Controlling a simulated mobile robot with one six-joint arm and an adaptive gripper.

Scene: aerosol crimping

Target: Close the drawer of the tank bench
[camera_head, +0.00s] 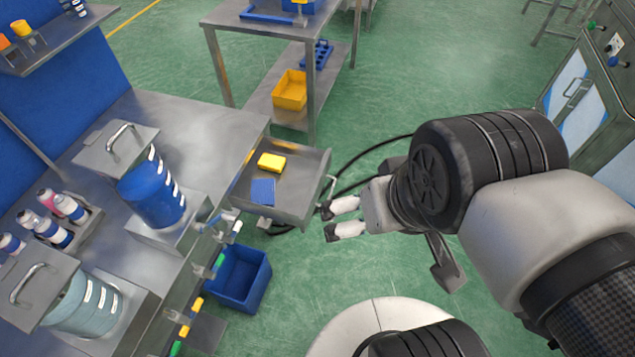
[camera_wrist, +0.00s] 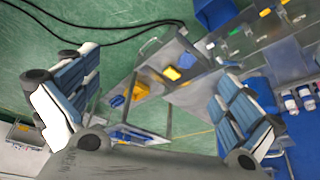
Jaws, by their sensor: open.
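The tank bench (camera_head: 215,120) is a grey metal bench at the left in the head view. Its drawer (camera_head: 302,180) is pulled out from the bench front, with a bar handle (camera_head: 328,188) on its outer end. A yellow block (camera_head: 271,162) and a blue flat piece (camera_head: 262,191) lie in the drawer. My gripper (camera_head: 328,221) is open and empty, just off the drawer's handle end, toward the near corner. In the wrist view the drawer (camera_wrist: 160,55) shows between the two spread fingers, apart from them. Whether a finger touches the handle cannot be told.
A blue tank (camera_head: 152,195) and a pale tank (camera_head: 85,305) stand on the bench. A blue bin (camera_head: 240,278) is on the floor beside the drawer. A shelf table with a yellow bin (camera_head: 290,90) stands behind. A black cable (camera_head: 365,153) runs past the drawer.

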